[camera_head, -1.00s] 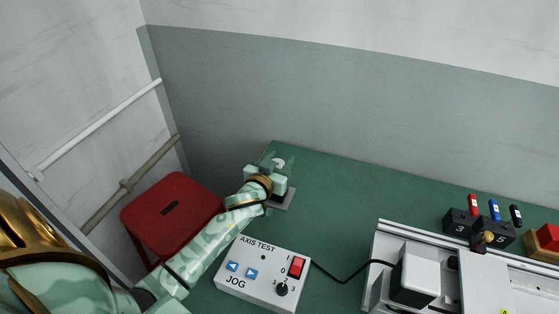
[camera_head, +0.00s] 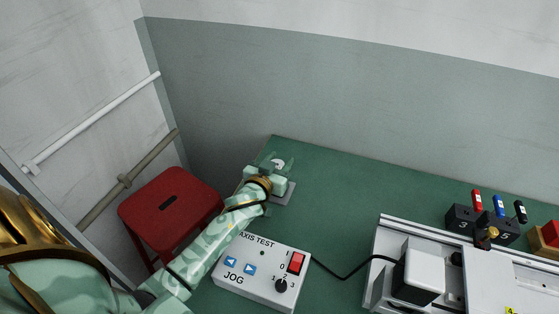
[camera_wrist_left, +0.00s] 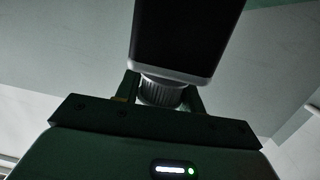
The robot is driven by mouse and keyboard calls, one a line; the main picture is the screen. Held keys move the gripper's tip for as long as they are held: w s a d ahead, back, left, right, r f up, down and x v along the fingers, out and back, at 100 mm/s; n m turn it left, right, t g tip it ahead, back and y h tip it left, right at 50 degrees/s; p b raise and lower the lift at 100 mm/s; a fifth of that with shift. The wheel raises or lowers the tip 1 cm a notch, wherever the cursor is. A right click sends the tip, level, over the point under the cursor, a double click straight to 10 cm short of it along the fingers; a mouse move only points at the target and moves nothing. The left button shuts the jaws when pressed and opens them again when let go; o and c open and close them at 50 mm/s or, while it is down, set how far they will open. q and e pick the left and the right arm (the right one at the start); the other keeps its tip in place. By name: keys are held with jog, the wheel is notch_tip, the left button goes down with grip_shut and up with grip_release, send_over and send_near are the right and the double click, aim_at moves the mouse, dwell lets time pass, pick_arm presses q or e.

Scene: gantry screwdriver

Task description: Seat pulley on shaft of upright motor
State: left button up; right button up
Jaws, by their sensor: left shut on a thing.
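My left gripper (camera_head: 273,171) is at the far left part of the green table, above a grey plate (camera_head: 289,194). In the left wrist view it is shut on a small ribbed grey pulley (camera_wrist_left: 160,92), with one finger on each side. The motor (camera_wrist_left: 187,35), a black body with a silver end, stands right against or very close to the pulley. I cannot tell whether the pulley is on the shaft, as the shaft is hidden. In the head view the gripper covers most of the motor. My right gripper is not in view.
A grey axis test box (camera_head: 262,270) sits near my left forearm, its cable running to a metal gantry (camera_head: 375,262). A rack of screwdrivers (camera_head: 482,222) stands at the right. A red stool (camera_head: 170,215) is left of the table (camera_head: 340,185). The table's middle is clear.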

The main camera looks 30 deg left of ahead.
pick_arm(q)
jog(key=shift+f, duration=0.1)
jog(key=o, duration=1.1)
